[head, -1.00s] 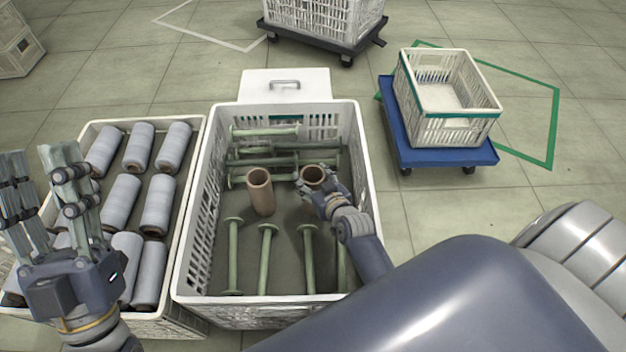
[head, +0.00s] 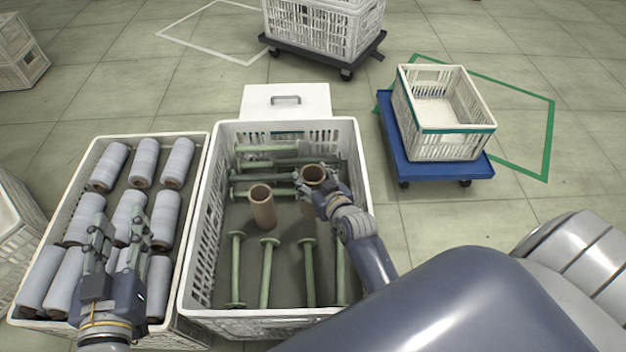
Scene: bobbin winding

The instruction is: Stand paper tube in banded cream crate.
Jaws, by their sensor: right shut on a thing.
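A brown paper tube (head: 313,175) is upright, its open end up, inside the large middle cream crate (head: 364,190). My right gripper (head: 311,196) is shut on this tube. The gripper hides its lower part, so I cannot tell whether it touches the crate floor. A second brown tube (head: 263,210) stands upright to its left. A cream crate with a green band (head: 458,143) sits empty on a blue dolly at the right. The middle crate also shows a green strip on its far wall. My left gripper (head: 115,235) is open and empty over the left crate.
Green flanged bobbins (head: 266,270) lie in the middle crate around the tubes. The left crate (head: 197,180) holds several grey wound rolls. Another cream crate (head: 325,25) stands on a dark dolly behind.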

